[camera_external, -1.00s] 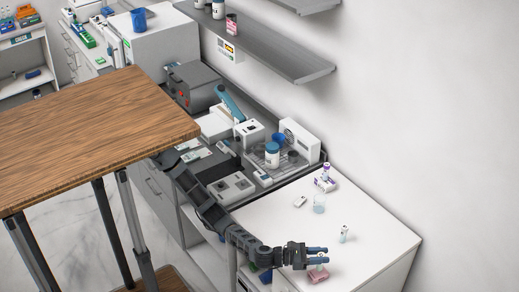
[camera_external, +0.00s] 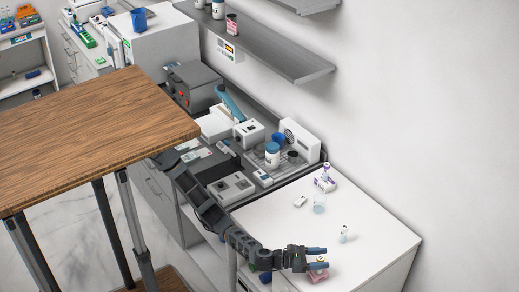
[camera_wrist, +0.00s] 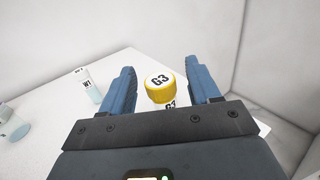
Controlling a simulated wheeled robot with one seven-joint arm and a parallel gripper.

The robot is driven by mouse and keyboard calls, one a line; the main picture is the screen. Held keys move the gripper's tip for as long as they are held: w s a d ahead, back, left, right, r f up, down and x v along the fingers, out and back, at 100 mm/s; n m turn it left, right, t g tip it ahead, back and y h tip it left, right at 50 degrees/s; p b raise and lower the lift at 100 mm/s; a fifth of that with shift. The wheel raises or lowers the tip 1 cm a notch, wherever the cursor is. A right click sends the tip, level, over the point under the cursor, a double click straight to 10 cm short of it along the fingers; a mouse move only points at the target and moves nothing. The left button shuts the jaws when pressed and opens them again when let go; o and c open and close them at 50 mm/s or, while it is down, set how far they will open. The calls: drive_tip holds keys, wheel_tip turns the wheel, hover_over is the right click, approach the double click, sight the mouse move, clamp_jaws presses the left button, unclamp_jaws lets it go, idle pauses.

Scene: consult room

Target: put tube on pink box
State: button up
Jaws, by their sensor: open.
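My gripper (camera_external: 322,258) is open above the white counter's front part. A tube with a yellow cap marked G3 (camera_wrist: 160,80) stands between the two blue fingers in the wrist view, with a gap on each side. In the external view the tube (camera_external: 320,259) shows only as a small yellowish top between the fingers. The pink box (camera_external: 318,277) lies directly under the fingers and the tube appears to stand on it, but the contact is hidden. The pink box does not show in the wrist view.
A vial marked W1 (camera_wrist: 89,86) stands left of the fingers, also seen in the external view (camera_external: 343,234). The counter's right part (camera_external: 385,240) is clear.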

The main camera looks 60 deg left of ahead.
drive_tip(key=shift+s+a+r+p, duration=0.25)
drive_tip(key=shift+s+p, duration=0.15)
drive_tip(key=shift+p, duration=0.15)
drive_tip(key=p+v, duration=0.7)
drive_tip(key=v, duration=0.4)
